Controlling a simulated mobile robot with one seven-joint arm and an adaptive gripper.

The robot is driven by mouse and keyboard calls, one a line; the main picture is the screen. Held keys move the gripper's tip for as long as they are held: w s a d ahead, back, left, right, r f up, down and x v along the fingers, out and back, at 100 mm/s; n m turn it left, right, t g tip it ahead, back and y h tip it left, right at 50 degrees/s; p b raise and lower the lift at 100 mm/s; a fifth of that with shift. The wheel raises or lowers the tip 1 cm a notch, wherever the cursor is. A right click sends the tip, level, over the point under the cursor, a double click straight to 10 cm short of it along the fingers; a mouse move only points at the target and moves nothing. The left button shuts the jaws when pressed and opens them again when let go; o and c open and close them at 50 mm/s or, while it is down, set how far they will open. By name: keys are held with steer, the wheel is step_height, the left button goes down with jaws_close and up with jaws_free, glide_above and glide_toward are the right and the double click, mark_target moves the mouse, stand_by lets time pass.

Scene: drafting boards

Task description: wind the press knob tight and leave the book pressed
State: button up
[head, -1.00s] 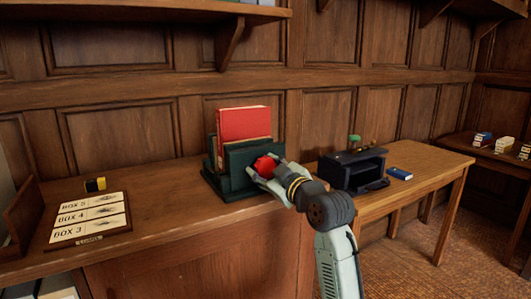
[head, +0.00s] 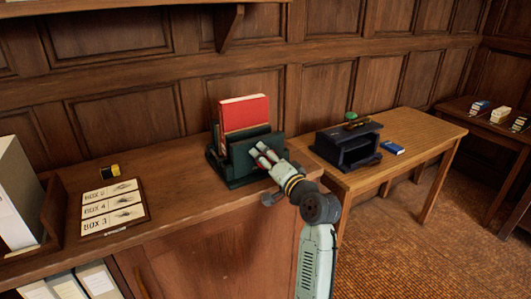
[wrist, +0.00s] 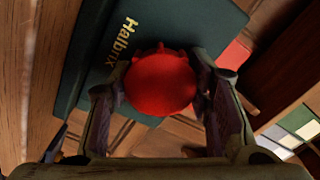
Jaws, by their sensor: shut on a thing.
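The dark green press (head: 238,169) stands on the wooden counter, with the red book (head: 243,112) upright between its plates. The book's top sticks out above the front plate. The red ridged knob (wrist: 161,83) is on the front of the press. In the wrist view its plate (wrist: 90,65) carries the word "Halbrix". My gripper (head: 263,156) is at the front plate, with one finger on each side of the knob, shut on it. It also shows in the wrist view (wrist: 162,90). In the head view the fingers mostly hide the knob.
Left on the counter lies a board with box labels (head: 112,206) and a small black-and-yellow object (head: 110,171). A shelf bracket (head: 229,27) hangs above.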

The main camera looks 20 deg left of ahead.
steer(key=shift+m, duration=0.3)
steer(key=m, duration=2.5)
steer(key=shift+m, duration=0.3)
steer(key=m, duration=0.3)
steer(key=shift+a+r+m, duration=0.1)
steer(key=shift+m, duration=0.5)
